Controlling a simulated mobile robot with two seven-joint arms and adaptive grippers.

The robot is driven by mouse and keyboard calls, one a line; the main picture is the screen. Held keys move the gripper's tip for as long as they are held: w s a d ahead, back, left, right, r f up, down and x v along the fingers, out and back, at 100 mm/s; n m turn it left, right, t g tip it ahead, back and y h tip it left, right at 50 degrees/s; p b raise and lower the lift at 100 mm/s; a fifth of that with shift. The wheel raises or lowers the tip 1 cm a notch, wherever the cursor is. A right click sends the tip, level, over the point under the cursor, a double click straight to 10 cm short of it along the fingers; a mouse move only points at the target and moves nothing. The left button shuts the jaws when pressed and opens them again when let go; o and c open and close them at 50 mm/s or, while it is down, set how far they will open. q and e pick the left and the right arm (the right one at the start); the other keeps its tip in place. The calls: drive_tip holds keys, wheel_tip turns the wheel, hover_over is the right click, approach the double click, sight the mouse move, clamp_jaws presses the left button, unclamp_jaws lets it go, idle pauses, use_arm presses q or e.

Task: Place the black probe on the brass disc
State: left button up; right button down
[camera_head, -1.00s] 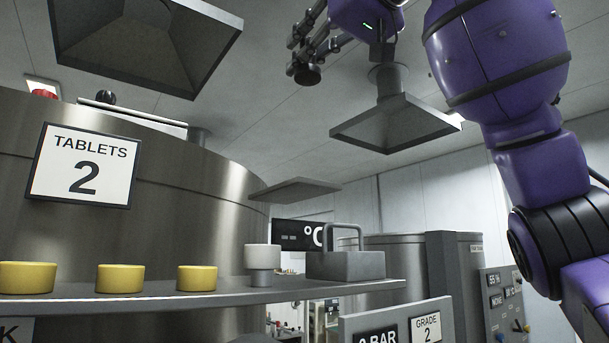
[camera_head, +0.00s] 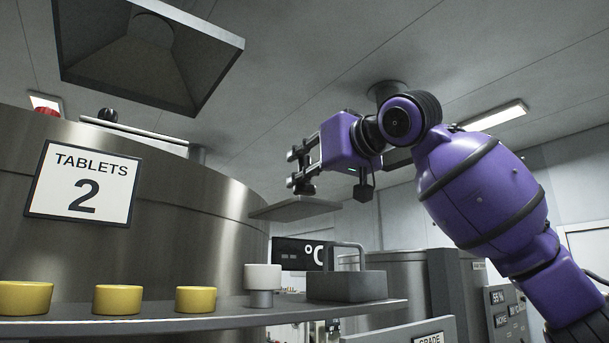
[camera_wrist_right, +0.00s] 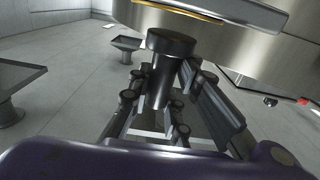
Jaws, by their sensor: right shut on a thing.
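My right gripper (camera_head: 300,170) is shut on the black probe (camera_head: 305,189), which hangs below its fingers in the head view. In the right wrist view the probe (camera_wrist_right: 170,58) is a dark cylinder with a wider round end, gripped between the fingers (camera_wrist_right: 155,108). A thin golden edge (camera_wrist_right: 180,9), apparently the brass disc, shows at the top of that view, apart from the probe. In the head view no brass disc can be made out; a flat grey plate (camera_head: 295,209) lies just below the probe, its top seen nearly edge-on. My left gripper is not in view.
A large steel drum labelled TABLETS 2 (camera_head: 83,184) stands at the left. The grey shelf (camera_head: 200,323) in front bears yellow discs (camera_head: 117,299), a white-topped piece (camera_head: 262,279) and a grey handled block (camera_head: 346,286). A hood (camera_head: 150,55) hangs overhead.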

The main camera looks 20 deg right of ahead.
drive_tip(key=shift+d+f, duration=0.2)
drive_tip(key=shift+f, duration=0.45)
drive_tip(key=shift+a, duration=0.15)
drive_tip(key=shift+f, duration=0.2)
drive_tip(key=c, duration=1.6)
unclamp_jaws()
drive_tip(key=shift+r, duration=0.1)
drive_tip(key=shift+s+r, duration=0.1)
drive_tip(key=shift+s, duration=0.1)
drive_tip(key=v, duration=1.1)
drive_tip(key=shift+s+d, duration=0.2)
drive_tip(key=shift+s, duration=0.1)
